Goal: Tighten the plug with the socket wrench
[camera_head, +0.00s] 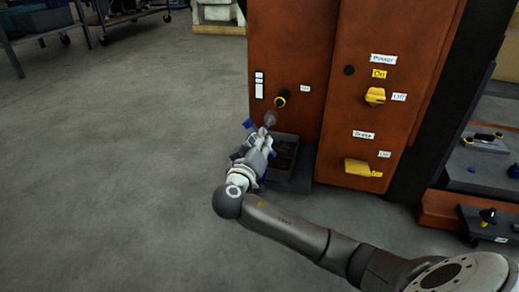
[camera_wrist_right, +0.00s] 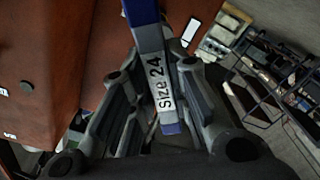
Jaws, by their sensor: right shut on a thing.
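My right gripper (camera_head: 258,143) is shut on the socket wrench, in front of the lower left of the orange-brown cabinet. In the wrist view the socket wrench (camera_wrist_right: 150,38) is a blue bar with a grey label reading "Size 24", between the fingers of the gripper (camera_wrist_right: 165,105). In the head view a grey round end (camera_head: 270,118) stands out beyond the fingers, toward the cabinet. A dark round fitting with a yellow ring (camera_head: 280,101), perhaps the plug, sits on the cabinet face just above. Whether the wrench touches it I cannot tell. My left gripper is out of view.
The cabinet (camera_head: 290,45) has a yellow power knob (camera_head: 375,96) and a yellow brake switch (camera_head: 357,167) on its right part. A grey open bin (camera_head: 281,172) stands on the floor below my right gripper. The floor (camera_head: 110,170) to the left is clear.

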